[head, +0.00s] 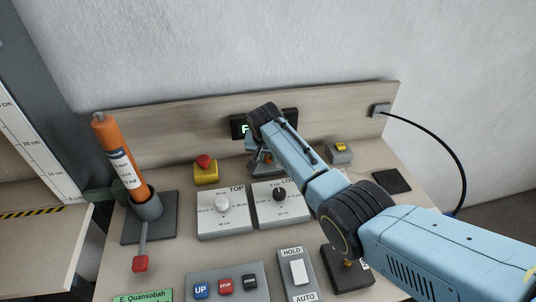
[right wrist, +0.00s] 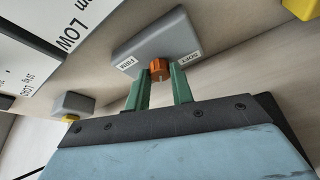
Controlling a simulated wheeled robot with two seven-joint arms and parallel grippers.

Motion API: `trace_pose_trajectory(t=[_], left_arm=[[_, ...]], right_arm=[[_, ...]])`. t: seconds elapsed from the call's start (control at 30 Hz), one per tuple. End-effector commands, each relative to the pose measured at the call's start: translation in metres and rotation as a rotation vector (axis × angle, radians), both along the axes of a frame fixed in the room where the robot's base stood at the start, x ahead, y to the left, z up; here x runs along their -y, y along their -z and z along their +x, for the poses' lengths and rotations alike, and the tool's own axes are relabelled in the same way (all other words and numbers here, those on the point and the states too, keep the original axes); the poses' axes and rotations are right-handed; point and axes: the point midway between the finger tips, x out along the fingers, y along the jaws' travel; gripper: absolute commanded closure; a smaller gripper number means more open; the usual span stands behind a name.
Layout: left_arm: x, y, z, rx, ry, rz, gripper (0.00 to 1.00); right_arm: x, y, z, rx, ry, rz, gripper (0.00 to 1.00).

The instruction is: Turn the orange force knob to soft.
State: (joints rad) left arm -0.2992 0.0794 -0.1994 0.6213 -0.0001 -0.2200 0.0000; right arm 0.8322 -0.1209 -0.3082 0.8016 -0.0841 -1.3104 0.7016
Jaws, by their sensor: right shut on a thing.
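The orange force knob (right wrist: 159,66) sits on a grey box (right wrist: 160,42) in the right wrist view. The box has a FIRM label on the left and a SOFT label on the right. My right gripper (right wrist: 161,76) has its green fingers on both sides of the knob and is shut on it. Which label the knob points at is not clear. In the head view my right gripper (head: 264,163) reaches the back of the panel, and the arm and gripper largely hide the knob. My left gripper is not in view.
Near my right arm are the TOP dial plate (head: 222,224), the LOW dial plate (head: 270,215), a red button on a yellow box (head: 206,176) and a grey box with a yellow top (head: 340,153). An orange cylinder (head: 120,158) stands in a holder at left.

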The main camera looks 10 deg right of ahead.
Motion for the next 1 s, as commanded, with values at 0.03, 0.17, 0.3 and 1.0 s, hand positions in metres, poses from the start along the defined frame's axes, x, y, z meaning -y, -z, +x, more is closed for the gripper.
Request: trace_pose_trajectory(t=[0.03,0.17,0.3,1.0], left_arm=[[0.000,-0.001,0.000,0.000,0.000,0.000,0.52],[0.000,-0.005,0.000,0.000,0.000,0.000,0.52],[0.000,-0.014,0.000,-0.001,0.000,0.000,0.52],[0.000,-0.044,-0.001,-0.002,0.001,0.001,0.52]], right_arm=[[0.000,0.000,0.000,0.000,-0.003,0.001,1.00],[0.000,-0.001,0.000,-0.001,-0.027,0.001,1.00],[0.001,-0.002,0.000,-0.001,-0.087,0.001,1.00],[0.004,-0.001,0.000,0.001,-0.499,0.001,1.00]])
